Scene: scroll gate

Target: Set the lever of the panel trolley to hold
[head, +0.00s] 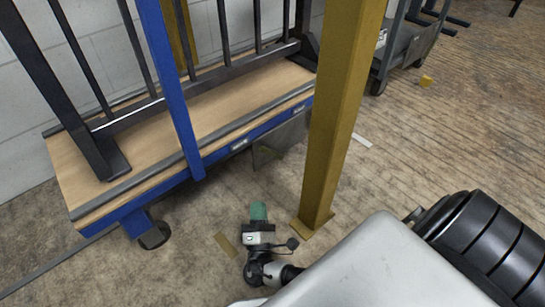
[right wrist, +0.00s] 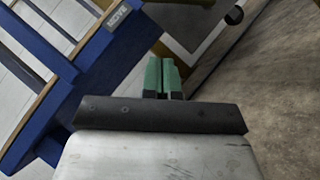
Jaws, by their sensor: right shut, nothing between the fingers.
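The panel trolley (head: 150,150) stands at the left in the head view, with a wooden deck, a blue edge and dark upright bars. Its blue side also shows in the right wrist view (right wrist: 55,60), with a small label (right wrist: 117,17) that appears to read MOVE. A grey plate (head: 285,138) hangs below the deck edge near two small labels. My right gripper (head: 259,211) has green fingertips pressed together, empty, low in front of the trolley. The fingers also show in the right wrist view (right wrist: 162,76), apart from the trolley. My left gripper is out of view.
A yellow post (head: 338,110) stands on the floor just right of my right gripper, partly hiding the trolley's right end. A grey cart (head: 408,45) is at the back right. The wooden floor at right is mostly clear.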

